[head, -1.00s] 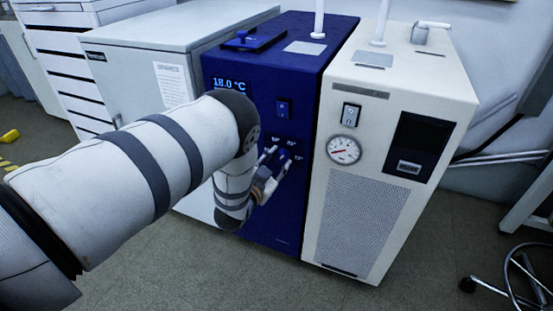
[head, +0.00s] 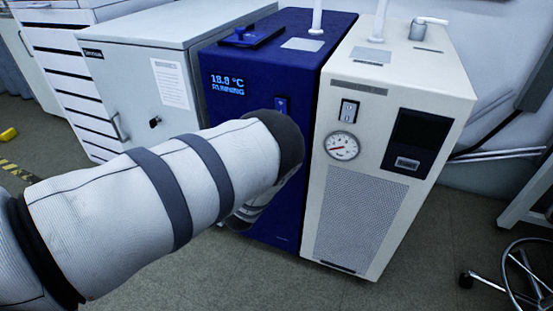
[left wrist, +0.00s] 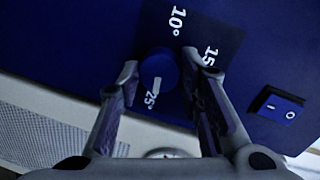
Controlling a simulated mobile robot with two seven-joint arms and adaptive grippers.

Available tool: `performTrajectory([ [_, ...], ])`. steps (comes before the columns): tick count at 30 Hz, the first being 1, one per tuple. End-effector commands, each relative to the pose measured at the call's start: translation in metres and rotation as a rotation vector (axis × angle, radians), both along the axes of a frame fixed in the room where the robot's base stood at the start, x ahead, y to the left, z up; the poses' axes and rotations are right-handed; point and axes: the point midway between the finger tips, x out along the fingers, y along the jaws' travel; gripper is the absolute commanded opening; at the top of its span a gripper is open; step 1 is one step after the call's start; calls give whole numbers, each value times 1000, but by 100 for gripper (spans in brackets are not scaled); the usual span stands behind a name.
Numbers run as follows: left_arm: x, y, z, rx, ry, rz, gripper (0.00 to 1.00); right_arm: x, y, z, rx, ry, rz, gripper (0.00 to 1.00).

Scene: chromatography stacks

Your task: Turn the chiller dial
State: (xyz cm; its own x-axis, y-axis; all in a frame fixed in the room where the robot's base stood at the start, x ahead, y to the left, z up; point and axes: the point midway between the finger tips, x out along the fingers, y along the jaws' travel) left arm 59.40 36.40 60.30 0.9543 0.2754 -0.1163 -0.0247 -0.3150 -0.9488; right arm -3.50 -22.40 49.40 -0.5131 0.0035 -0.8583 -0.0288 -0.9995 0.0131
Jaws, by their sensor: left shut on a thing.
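The chiller is a dark blue box (head: 266,70) in the head view. Its display (head: 227,85) reads 18.8 °C RUNNING. My left arm hides its dial area and my left gripper in that view. In the left wrist view, the round blue dial (left wrist: 158,70) sits on a dark scale plate with 10°, 15° and 25° labels. A white mark on the dial is close to the 25° label. My left gripper (left wrist: 160,67) is shut on the dial, one finger on each side of it. My right gripper is not in view.
A cream unit (head: 400,140) with a gauge (head: 342,146) and a mesh panel stands right beside the chiller. A grey cabinet (head: 130,75) stands to its left. A rocker switch (left wrist: 281,107) is on the chiller front near the dial. Open floor lies in front.

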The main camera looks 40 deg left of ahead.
Motion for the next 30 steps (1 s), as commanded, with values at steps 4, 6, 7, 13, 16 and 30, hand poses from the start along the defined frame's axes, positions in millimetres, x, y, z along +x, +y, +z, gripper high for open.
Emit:
performTrajectory([
  [4,-1,0,-2,72,22,0,5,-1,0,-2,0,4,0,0],
  [6,-1,0,-2,99,27,1,5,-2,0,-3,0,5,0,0],
  [7,-1,0,-2,109,29,1,5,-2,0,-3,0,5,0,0],
  [13,-1,0,-1,150,39,2,5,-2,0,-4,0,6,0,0],
  [16,-1,0,-1,158,41,2,5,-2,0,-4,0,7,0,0],
  [30,-1,0,0,162,41,2,51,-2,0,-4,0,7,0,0],
])
